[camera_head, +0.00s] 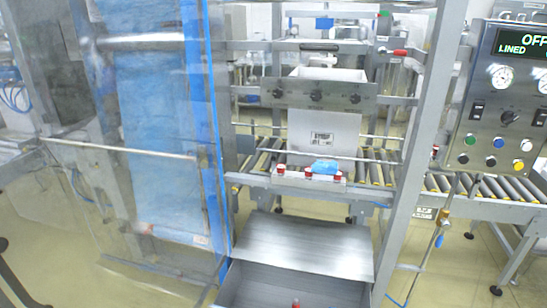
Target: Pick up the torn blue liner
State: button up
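A small crumpled piece of blue film (325,167) lies on the metal ledge in front of the white box (324,133), beside red-topped fittings. It looks like the torn liner, but tears are too small to make out. A large sheet of blue film (165,150) hangs at the left behind a clear panel. My gripper is not in view.
An open metal bin (303,245) stands below the ledge, with a small red item at the bottom edge. A roller conveyor (375,172) runs behind it. A control panel (500,105) at the right reads OFF and LINED. Frame posts (413,165) flank the opening.

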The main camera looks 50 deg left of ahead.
aim_at(321, 166)
jog(key=u, duration=0.85)
jog(key=i, duration=0.75)
jog(key=u, duration=0.75)
